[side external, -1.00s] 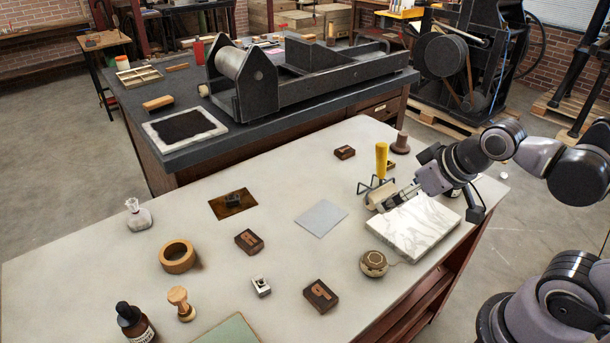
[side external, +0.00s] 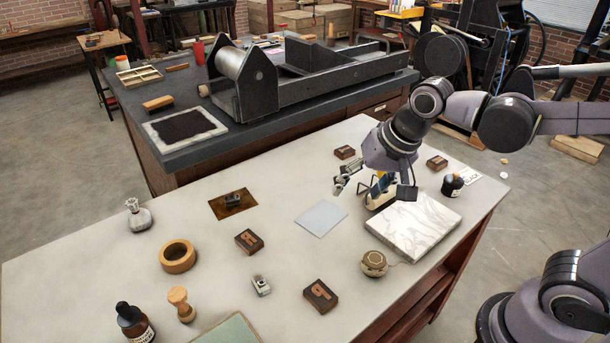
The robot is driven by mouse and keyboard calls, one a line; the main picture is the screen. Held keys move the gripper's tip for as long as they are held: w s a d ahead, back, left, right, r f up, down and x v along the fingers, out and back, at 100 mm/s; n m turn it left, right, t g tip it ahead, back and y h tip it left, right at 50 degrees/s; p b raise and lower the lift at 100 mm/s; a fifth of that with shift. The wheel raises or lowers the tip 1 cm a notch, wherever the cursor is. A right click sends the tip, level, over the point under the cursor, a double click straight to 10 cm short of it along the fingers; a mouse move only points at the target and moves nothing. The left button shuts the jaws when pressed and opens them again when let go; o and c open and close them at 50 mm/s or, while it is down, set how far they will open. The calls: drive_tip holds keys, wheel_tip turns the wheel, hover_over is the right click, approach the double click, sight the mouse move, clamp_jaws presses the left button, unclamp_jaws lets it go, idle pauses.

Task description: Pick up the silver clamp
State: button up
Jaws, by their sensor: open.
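A small silver clamp (side external: 261,286) lies on the pale table near the front middle, between two wooden type blocks. My gripper (side external: 341,184) is open, above the table near the left edge of the marble slab. It is well behind and to the right of the clamp and not touching it. No object shows between its fingers.
A brayer (side external: 378,200) stands by the marble slab (side external: 420,228), partly hidden by my arm. A twine ball (side external: 374,263), type blocks (side external: 320,295) (side external: 249,241), a grey sheet (side external: 321,218), a wooden ring (side external: 178,256) and a stamp (side external: 181,304) lie around the clamp.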

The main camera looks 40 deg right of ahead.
drive_tip(key=w+a+f+m+g, duration=0.3)
drive_tip(key=w+a+m, duration=0.35)
drive_tip(key=a, duration=0.45)
drive_tip(key=m+g, duration=0.2)
drive_tip(key=m, duration=0.5)
hover_over(263, 286)
wheel_tip(263, 286, down, 6)
drive_tip(key=shift+h, duration=0.4)
drive_tip(key=f, duration=0.4)
drive_tip(key=shift+w+a+f, duration=0.1)
drive_tip(key=shift+w, duration=0.3)
drive_tip(key=shift+n, duration=0.25)
drive_tip(key=shift+d+f, duration=0.15)
drive_tip(key=shift+f, duration=1.45)
drive_tip(key=shift+d+f, duration=0.1)
drive_tip(key=shift+f, duration=1.45)
drive_tip(key=shift+c, duration=0.3)
drive_tip(key=c, duration=1.2)
